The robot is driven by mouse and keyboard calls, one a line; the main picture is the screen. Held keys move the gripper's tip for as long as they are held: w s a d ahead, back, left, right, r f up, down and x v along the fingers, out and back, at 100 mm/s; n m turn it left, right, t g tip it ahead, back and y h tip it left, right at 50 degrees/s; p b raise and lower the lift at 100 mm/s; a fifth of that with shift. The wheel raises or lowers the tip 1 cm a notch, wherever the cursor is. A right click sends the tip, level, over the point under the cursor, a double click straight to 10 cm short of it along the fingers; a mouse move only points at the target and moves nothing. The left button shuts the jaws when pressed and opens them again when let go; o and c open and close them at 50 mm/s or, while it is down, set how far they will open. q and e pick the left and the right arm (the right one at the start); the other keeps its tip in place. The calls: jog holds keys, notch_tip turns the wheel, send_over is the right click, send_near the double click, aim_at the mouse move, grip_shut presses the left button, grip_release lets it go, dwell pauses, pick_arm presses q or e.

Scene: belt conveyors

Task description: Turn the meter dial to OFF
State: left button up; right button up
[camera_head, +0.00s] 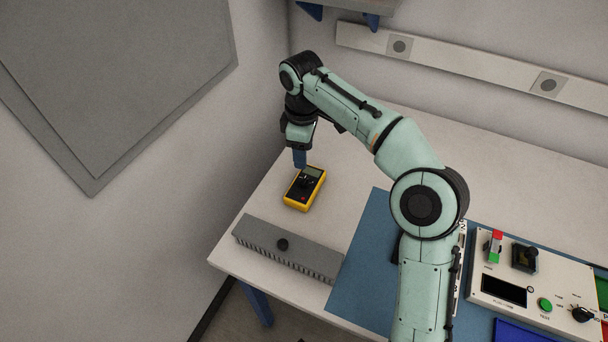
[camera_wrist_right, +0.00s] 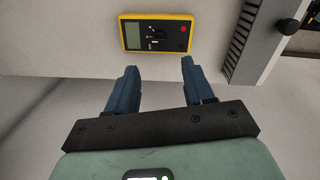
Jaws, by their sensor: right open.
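The meter (camera_head: 305,188) is a yellow-edged handheld unit with a black face, lying on the white table near its left edge. In the right wrist view the meter (camera_wrist_right: 157,34) shows a grey screen at left, a dark dial (camera_wrist_right: 156,33) in the middle and a red spot at right. The dial's exact setting is too small to read. My right gripper (camera_head: 299,160) hangs over the table at the meter's far end. In the wrist view its two blue fingers (camera_wrist_right: 155,78) are apart with nothing between them, and the meter is beyond the tips. My left gripper is not in view.
A grey slotted rail (camera_head: 300,254) with a black knob lies in front of the meter. A blue mat (camera_head: 362,262) and a control panel (camera_head: 530,285) with buttons are to the right. A wall strip with sockets (camera_head: 470,65) runs behind. The table left of the meter is clear.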

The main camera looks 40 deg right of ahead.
aim_at(304, 179)
jog(key=f+b, duration=0.1)
jog(key=f, duration=0.2)
jog(key=f+b, duration=0.1)
jog(key=f, duration=0.7)
jog(key=shift+w+d+b, duration=0.2)
jog(key=shift+d+b, duration=0.1)
jog(key=shift+b, duration=0.1)
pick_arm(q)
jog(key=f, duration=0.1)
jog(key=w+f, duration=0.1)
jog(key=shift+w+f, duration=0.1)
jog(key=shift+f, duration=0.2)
pick_arm(e)
grip_shut()
